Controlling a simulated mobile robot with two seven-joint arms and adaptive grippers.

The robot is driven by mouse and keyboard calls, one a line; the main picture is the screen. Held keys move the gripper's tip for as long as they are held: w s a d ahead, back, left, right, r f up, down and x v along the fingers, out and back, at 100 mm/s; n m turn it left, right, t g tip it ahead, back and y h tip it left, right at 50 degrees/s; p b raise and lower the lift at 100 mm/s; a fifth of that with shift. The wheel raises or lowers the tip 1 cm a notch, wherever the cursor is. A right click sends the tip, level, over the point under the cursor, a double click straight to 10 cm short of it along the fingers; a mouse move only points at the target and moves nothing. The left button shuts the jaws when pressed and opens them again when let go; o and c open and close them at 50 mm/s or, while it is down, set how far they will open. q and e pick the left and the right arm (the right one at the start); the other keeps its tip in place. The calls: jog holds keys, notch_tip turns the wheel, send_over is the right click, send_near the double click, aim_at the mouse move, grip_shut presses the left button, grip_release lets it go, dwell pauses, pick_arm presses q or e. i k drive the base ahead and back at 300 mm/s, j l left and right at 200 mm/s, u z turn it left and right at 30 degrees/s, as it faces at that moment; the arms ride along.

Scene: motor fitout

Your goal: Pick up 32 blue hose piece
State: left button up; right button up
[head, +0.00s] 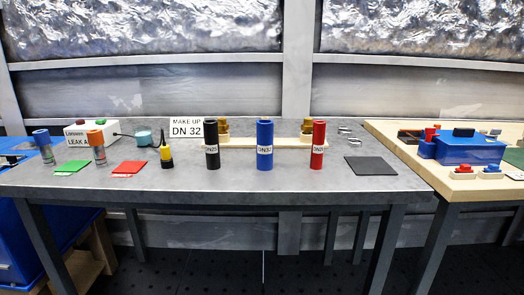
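The blue hose piece (265,144) stands upright near the middle of the grey table (300,180). It has a white label around it that seems to begin "DN3". A black hose piece (211,144) labelled DN25 stands to its left, and a red hose piece (318,145) with a partly readable label stands to its right. A sign (187,128) behind reads "MAKE UP DN 32". Neither of my grippers is in view.
A wooden strip (290,143) with brass fittings lies behind the hoses. A black pad (371,166), a yellow-black tool (166,154), cans, and red (129,169) and green (71,167) cards are on the table. A wooden bench (400,148) adjoins at right. The front table strip is clear.

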aim_at(264, 127)
jog(key=i+j+z, duration=0.15)
jog(key=i+j, duration=0.15)
jog(key=i, duration=0.25)
jog(key=i+j+z, duration=0.2)
jog(key=i, duration=0.35)
jog(key=i+j+z, duration=0.15)
jog(key=i+j, duration=0.4)
